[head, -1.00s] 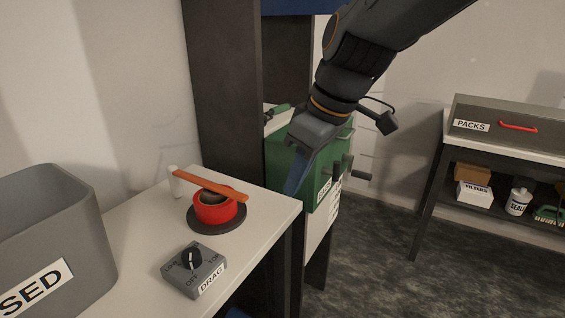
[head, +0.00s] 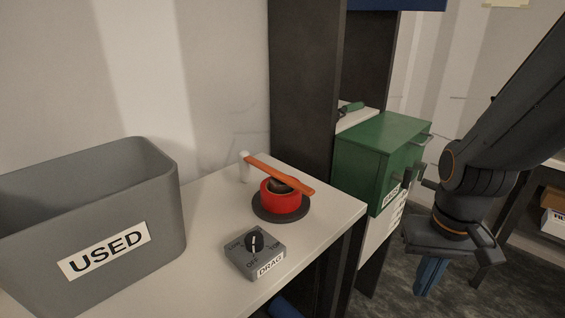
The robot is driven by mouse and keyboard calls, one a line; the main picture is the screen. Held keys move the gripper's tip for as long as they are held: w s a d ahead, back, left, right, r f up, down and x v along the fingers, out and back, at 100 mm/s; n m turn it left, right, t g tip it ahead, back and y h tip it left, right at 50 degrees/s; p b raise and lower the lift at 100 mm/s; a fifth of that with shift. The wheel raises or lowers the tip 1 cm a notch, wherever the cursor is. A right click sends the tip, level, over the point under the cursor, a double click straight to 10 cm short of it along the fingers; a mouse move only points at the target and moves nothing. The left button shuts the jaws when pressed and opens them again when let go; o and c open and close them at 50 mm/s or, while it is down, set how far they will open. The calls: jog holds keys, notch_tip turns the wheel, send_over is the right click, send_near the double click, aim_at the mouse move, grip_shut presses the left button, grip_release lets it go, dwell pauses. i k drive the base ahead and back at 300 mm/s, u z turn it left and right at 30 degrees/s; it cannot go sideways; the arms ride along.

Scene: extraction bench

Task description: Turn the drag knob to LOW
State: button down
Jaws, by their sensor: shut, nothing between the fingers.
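The drag knob (head: 255,243) is a black pointer knob on a small grey box (head: 258,265) labelled DRAG, standing on the light bench top. Marks around it read LOW at the left, OFF at the front and TOP at the right. Which mark the knob points at is too small to tell for sure. My gripper (head: 430,280) hangs pointing down at the right, beyond the bench edge and well apart from the knob. Its blue fingers are together and hold nothing.
A red pot (head: 283,198) with an orange bar (head: 280,174) across it stands on a dark disc behind the knob box. A grey bin labelled USED (head: 160,215) stands at the left. A green box (head: 375,160) and dark post (head: 305,100) stand behind the bench's right end.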

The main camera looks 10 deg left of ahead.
aim_at(254, 239)
jog(key=z, duration=0.05)
jog(key=k, duration=0.2)
jog(key=u, duration=0.25)
jog(key=i, duration=0.2)
jog(key=u, duration=1.15)
